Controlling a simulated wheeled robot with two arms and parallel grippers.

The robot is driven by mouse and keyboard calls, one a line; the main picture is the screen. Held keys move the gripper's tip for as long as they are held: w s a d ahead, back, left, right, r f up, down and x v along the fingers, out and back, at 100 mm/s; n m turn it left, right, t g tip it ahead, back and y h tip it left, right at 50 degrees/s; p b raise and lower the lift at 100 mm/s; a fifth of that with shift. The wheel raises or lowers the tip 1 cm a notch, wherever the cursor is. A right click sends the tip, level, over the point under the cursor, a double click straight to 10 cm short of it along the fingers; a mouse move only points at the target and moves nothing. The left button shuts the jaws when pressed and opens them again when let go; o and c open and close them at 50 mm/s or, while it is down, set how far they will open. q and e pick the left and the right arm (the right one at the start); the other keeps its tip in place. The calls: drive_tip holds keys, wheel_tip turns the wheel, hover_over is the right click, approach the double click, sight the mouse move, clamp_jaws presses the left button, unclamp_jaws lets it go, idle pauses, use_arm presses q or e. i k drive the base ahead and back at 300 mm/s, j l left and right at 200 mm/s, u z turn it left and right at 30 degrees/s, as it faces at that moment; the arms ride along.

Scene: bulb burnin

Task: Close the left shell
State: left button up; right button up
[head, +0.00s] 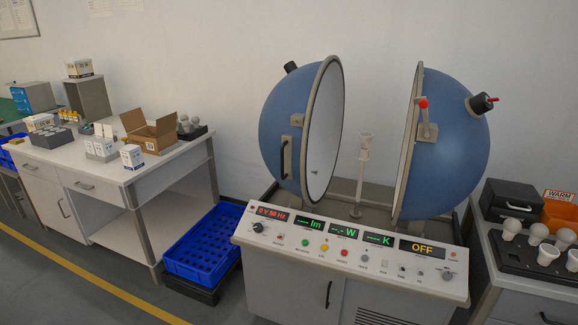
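The left shell (275,128) is a blue half-sphere with a grey rim and a white inside, standing open on the left of the machine. A dark upright handle (286,158) is on its outer side near the rim. The right shell (451,150) is a matching blue half-sphere, also open, with a red-tipped latch (424,106) at its rim. A wide gap lies between the shells. A white lamp post (362,170) stands in that gap. Neither of my grippers is in view.
The control panel (350,255) runs along the machine's front, with a display reading OFF. A blue crate (204,243) sits low at the machine's left. A white bench (150,170) with boxes stands farther left. A tray (520,262) with bulbs is at right.

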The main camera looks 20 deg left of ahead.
sight(301, 121)
drive_tip(key=i+j, duration=0.2)
drive_tip(key=j, duration=0.2)
drive_tip(key=i+j, duration=0.25)
drive_tip(key=j, duration=0.15)
drive_tip(key=i+j, duration=0.2)
drive_tip(key=j, duration=0.2)
drive_tip(key=i+j, duration=0.25)
drive_tip(key=j, duration=0.15)
drive_tip(key=i+j, duration=0.2)
drive_tip(key=j, duration=0.15)
drive_tip(key=i+j, duration=0.25)
drive_tip(key=j, duration=0.15)
drive_tip(key=i+j, duration=0.2)
drive_tip(key=j, duration=0.2)
drive_tip(key=i+j, duration=0.25)
drive_tip(key=j, duration=0.15)
